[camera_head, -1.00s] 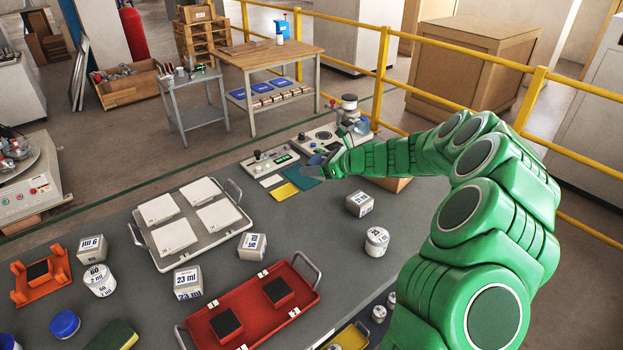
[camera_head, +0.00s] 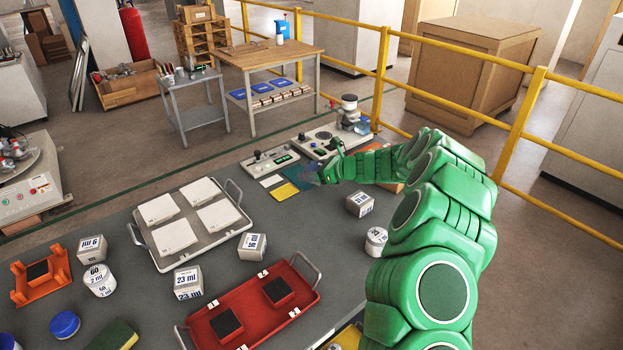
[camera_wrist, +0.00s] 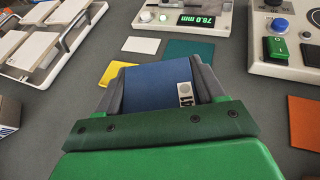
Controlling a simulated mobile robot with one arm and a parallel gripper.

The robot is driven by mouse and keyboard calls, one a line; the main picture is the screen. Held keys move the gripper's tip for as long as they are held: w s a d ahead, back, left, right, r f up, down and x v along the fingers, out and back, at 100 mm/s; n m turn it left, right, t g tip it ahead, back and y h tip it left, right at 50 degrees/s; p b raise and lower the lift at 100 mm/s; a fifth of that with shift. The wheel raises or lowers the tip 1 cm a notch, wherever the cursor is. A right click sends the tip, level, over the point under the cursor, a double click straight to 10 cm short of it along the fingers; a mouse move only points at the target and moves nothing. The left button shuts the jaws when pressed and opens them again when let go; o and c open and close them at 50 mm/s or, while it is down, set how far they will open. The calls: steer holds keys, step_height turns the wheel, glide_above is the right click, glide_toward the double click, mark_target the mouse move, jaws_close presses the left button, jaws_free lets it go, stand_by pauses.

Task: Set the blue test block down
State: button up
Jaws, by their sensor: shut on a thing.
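The blue test block (camera_wrist: 155,88) is held between the two grey fingers of my gripper (camera_wrist: 160,82) in the wrist view. A small white label with black digits shows on its near right part. In the head view my gripper (camera_head: 322,174) is at the far side of the grey table, over or beside the teal card (camera_head: 301,178). The block is small and partly hidden there. In the wrist view the teal card (camera_wrist: 190,53) lies just beyond the block. I cannot tell whether the block touches the table.
A yellow card (camera_wrist: 117,73) and a white card (camera_wrist: 141,45) lie left of the teal one. A gauge with a green display (camera_wrist: 190,18) stands behind them. A unit with a green switch (camera_wrist: 278,48) is at right, with an orange card (camera_wrist: 304,120) nearer. Bare table surrounds them.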

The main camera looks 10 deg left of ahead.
mark_target(311, 186)
steer(key=shift+f, duration=1.45)
steer(key=shift+f, duration=0.4)
steer(key=o, duration=1.3)
steer(key=shift+o, duration=0.2)
steer(key=shift+r, duration=0.1)
steer(key=shift+r, duration=0.25)
steer(key=v, duration=1.2)
